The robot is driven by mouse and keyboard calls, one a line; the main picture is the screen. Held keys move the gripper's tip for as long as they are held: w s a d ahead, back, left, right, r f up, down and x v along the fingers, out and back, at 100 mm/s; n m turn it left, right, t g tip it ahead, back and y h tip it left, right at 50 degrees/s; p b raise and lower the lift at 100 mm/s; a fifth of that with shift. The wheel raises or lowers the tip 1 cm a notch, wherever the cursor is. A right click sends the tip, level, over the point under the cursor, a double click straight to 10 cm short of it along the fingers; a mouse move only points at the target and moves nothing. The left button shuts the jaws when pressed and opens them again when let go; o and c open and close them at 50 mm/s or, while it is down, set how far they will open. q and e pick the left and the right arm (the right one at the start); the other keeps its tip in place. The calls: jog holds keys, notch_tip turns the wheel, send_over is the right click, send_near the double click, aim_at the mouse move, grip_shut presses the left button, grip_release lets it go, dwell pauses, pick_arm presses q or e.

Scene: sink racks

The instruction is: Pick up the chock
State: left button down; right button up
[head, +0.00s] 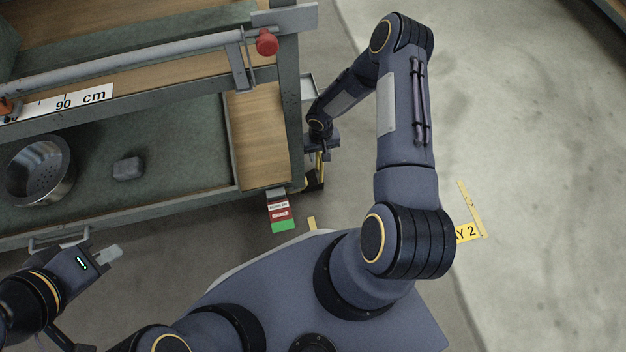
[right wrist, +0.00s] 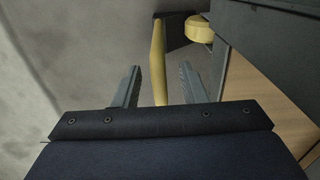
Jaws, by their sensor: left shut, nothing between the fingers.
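A yellow bar (right wrist: 158,62), which looks like the chock's handle, runs up between the fingers in the right wrist view. Its far end meets a dark block (right wrist: 180,26), which may be the chock's body. In the head view a strip of yellow (head: 319,164) shows beside the cart's corner, mostly hidden. My right gripper (right wrist: 158,84) is open, one finger each side of the bar, with visible gaps. In the head view it is at the cart's right side, largely covered by my arm. My left gripper (head: 108,255) is shut and empty in front of the cart.
The cart (head: 292,130) stands close on the left of my right gripper. Its lower shelf holds a metal pot (head: 40,170) and a grey block (head: 127,168). A red knob (head: 267,42) is on the upper rail.

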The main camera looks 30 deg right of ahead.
jog(key=shift+f, duration=0.75)
grip_shut()
jog(key=shift+r, duration=0.1)
dwell(0.8)
